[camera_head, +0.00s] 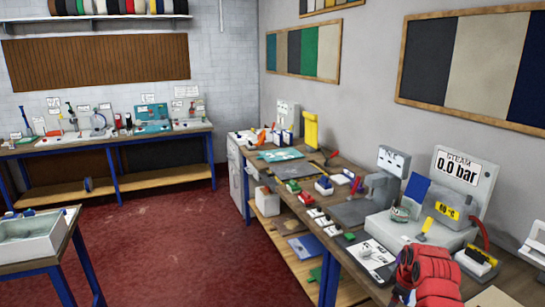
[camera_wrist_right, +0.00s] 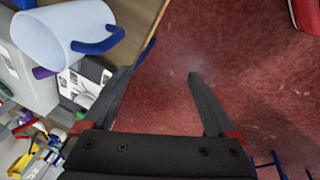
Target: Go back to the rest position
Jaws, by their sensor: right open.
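My right gripper (camera_wrist_right: 163,77) shows in the right wrist view with its two dark fingers spread apart. Nothing is between the fingers, and the gap is over the red floor (camera_wrist_right: 165,105). The left finger overlaps the picture of the workbench edge; I cannot tell the distance between them. A pale cylinder (camera_wrist_right: 62,38) with a blue handle is at the upper left, apart from the fingers. My left gripper does not show in either view. In the head view I cannot clearly make out the fingers of either gripper.
A long workbench (camera_head: 337,246) crowded with tools runs along the right wall. It carries a steam box (camera_head: 463,177) reading 0.0 bar. A bench with a basin (camera_head: 30,237) stands at the lower left. The red floor (camera_head: 175,240) between them is clear.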

